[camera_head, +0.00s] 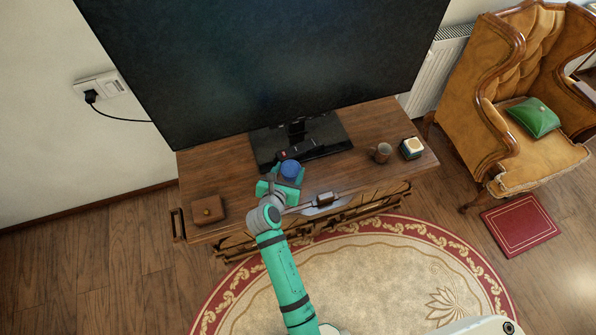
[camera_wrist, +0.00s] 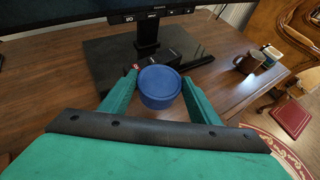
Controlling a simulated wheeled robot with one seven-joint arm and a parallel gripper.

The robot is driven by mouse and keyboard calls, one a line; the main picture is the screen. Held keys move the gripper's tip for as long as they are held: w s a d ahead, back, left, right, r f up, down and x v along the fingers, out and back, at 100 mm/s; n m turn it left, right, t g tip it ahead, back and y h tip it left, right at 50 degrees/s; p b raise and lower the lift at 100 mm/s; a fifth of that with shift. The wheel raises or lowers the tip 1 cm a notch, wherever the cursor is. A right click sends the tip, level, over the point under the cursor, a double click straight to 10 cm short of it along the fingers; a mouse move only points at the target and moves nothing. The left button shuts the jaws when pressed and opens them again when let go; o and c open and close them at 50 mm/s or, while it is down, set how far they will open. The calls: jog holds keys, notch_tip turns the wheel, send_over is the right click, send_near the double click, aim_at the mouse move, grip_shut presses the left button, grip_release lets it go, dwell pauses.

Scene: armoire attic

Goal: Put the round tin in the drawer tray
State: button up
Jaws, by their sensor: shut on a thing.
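The round tin (camera_head: 290,169) is blue with a flat lid. It shows upright in the wrist view (camera_wrist: 159,88), between the two green fingers of my gripper (camera_head: 282,178). My gripper (camera_wrist: 160,82) is shut on the tin's sides, over the wooden cabinet top near the TV stand. Whether the tin touches the wood or hangs just above it I cannot tell.
Bare wood lies between the stand and the mug.

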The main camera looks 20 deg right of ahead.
aim_at(297, 170)
jog(key=w+d+f, duration=0.1)
jog(key=f, duration=0.1)
jog(key=w+d+f, duration=0.1)
jog(key=f, duration=0.1)
jog(key=w+d+f, duration=0.1)
jog(key=shift+d+f, duration=0.4)
jog(key=shift+w+d+f, duration=0.1)
jog(key=shift+f, duration=1.5)
jog(key=shift+f, duration=0.15)
jog(key=o, duration=1.1)
jog(key=shift+f, duration=0.1)
